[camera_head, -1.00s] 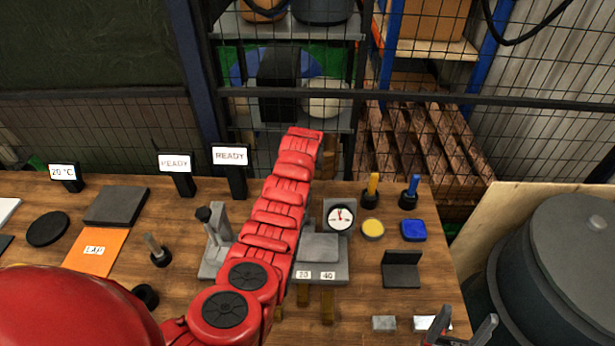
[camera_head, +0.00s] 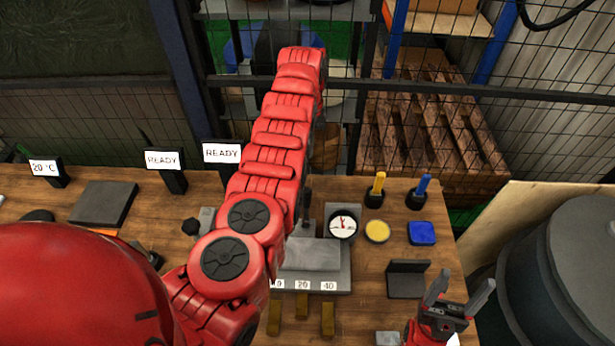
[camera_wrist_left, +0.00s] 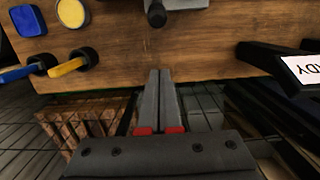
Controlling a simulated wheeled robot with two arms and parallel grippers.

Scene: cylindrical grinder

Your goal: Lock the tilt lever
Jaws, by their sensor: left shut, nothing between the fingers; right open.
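A grey fixture (camera_head: 313,257) with tags along its front, 20 and 40 readable, stands mid-table, partly behind my left arm. A dark upright rod (camera_head: 306,203) shows beside the arm at its back; I cannot tell whether this is the tilt lever. In the left wrist view a black knob (camera_wrist_left: 156,15) sticks out of a grey part at the top. My left gripper (camera_wrist_left: 160,72) is shut and empty, its tips apart from the knob in the picture, near the table edge. My right gripper (camera_head: 462,297) is open and empty at the table's right front.
A dial gauge (camera_head: 343,224), yellow disc (camera_head: 377,231), blue block (camera_head: 421,233) and black angled stand (camera_head: 407,279) lie right of the fixture. Yellow (camera_head: 378,187) and blue (camera_head: 422,190) handles stand behind. READY displays (camera_head: 163,160) and a mesh fence line the back.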

